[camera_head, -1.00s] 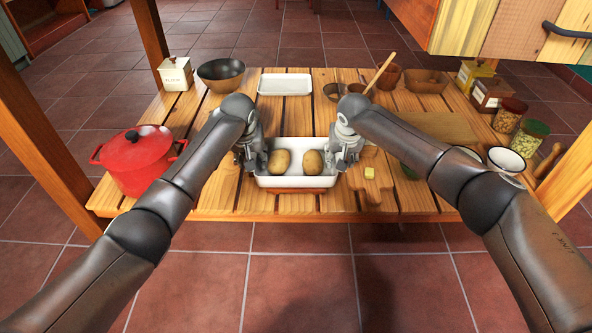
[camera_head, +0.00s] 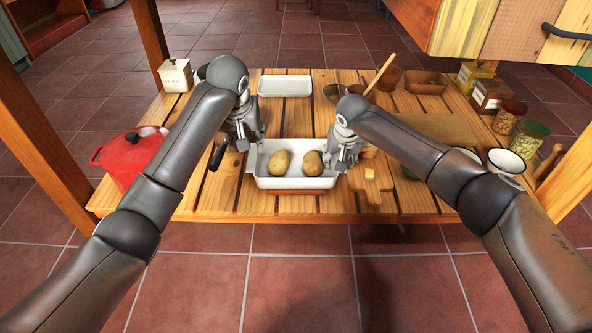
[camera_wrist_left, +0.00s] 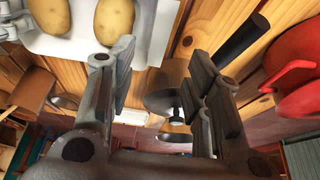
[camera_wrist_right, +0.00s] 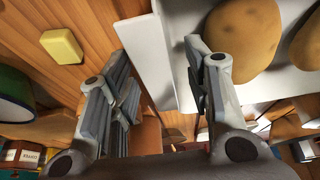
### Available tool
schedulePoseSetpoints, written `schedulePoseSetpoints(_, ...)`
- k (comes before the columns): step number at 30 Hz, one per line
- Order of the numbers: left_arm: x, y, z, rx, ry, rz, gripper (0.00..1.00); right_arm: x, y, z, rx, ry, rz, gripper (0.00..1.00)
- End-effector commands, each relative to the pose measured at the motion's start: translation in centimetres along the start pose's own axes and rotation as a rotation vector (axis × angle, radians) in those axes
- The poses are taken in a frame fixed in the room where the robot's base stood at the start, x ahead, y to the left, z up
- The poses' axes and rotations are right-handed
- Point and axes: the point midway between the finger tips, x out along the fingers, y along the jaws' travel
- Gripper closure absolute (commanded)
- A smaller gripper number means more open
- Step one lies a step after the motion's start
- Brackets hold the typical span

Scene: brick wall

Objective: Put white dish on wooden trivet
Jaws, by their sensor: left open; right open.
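The white dish (camera_head: 292,182) holds two potatoes and sits at the front middle of the table. A reddish-brown wooden edge, likely the trivet (camera_head: 296,192), shows under its front; most of it is hidden, and full contact cannot be judged. My left gripper (camera_head: 233,145) is open and empty, off the dish's left end. The left wrist view shows the dish (camera_wrist_left: 72,43) beside its fingers. My right gripper (camera_head: 343,160) is open at the dish's right end. In the right wrist view, the dish's end handle (camera_wrist_right: 144,58) lies between its spread fingers.
A black-handled utensil (camera_wrist_left: 243,37) lies near my left gripper. A red pot (camera_head: 120,160) stands at the left. A small board with a yellow block (camera_head: 369,174) lies right of the dish. An empty white tray (camera_head: 285,87) lies behind.

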Motion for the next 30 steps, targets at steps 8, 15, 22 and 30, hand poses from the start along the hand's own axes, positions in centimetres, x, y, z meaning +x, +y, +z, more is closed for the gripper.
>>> schedulePoseSetpoints(8, -1.2, -0.1, 0.0, 0.000, -0.001, -0.001, 0.55, -0.9, 0.0, -0.1, 0.000, 0.001, -0.002, 0.55)
schedulePoseSetpoints(15, -1.2, 0.0, 0.0, 0.000, -0.001, 0.000, 0.55, -5.1, 0.0, -0.1, 0.000, 0.003, -0.003, 0.55)
schedulePoseSetpoints(22, -1.2, 0.0, 0.0, 0.000, -0.001, 0.000, 0.55, -9.7, 0.0, -0.1, 0.000, 0.003, -0.002, 0.55)
schedulePoseSetpoints(30, -1.2, 0.0, 0.0, 0.000, -0.001, 0.000, 0.55, -11.9, 0.0, 0.0, 0.000, 0.000, 0.000, 0.55)
